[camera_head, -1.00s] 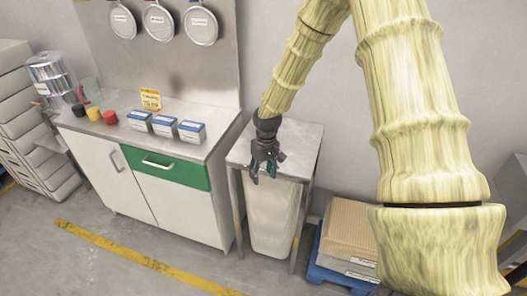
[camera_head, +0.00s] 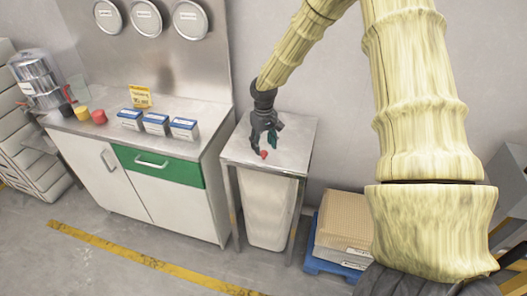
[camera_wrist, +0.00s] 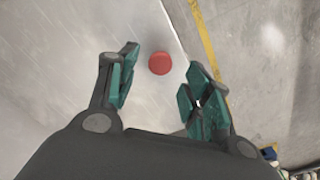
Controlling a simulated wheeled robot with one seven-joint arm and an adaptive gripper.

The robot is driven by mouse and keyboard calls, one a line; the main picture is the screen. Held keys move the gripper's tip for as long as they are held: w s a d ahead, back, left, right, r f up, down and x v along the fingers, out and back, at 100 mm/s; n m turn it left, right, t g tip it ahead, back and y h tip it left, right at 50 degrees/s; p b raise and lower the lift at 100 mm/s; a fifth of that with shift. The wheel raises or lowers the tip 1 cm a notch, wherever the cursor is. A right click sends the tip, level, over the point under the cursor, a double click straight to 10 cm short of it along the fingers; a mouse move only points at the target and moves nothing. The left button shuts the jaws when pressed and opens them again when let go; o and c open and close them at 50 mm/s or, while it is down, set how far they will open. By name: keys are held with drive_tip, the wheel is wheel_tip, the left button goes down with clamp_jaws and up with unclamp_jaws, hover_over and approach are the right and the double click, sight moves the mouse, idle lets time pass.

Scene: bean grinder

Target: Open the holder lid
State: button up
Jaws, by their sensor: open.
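My gripper (camera_head: 264,144) is open above the small metal side table (camera_head: 300,135). A small round red disc (camera_head: 263,154) lies on that table below the fingers. In the wrist view the red disc (camera_wrist: 159,64) shows between the two green-padded fingertips, with a gap on both sides. I cannot tell whether this disc is a lid. A shiny metal cylindrical container (camera_head: 36,75) stands at the far left end of the counter. I cannot make out which part is the holder lid.
The counter (camera_head: 205,110) holds a yellow cup (camera_head: 82,113), a red cup (camera_head: 99,116), several blue-and-white boxes (camera_head: 156,123) and a yellow sign (camera_head: 140,96). Cardboard (camera_head: 343,225) lies on a blue pallet right of the side table. Open floor lies in front.

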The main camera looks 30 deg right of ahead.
sight(264, 152)
drive_tip(key=shift+f+p, duration=0.55)
drive_tip(key=shift+f, duration=1.8)
clamp_jaws()
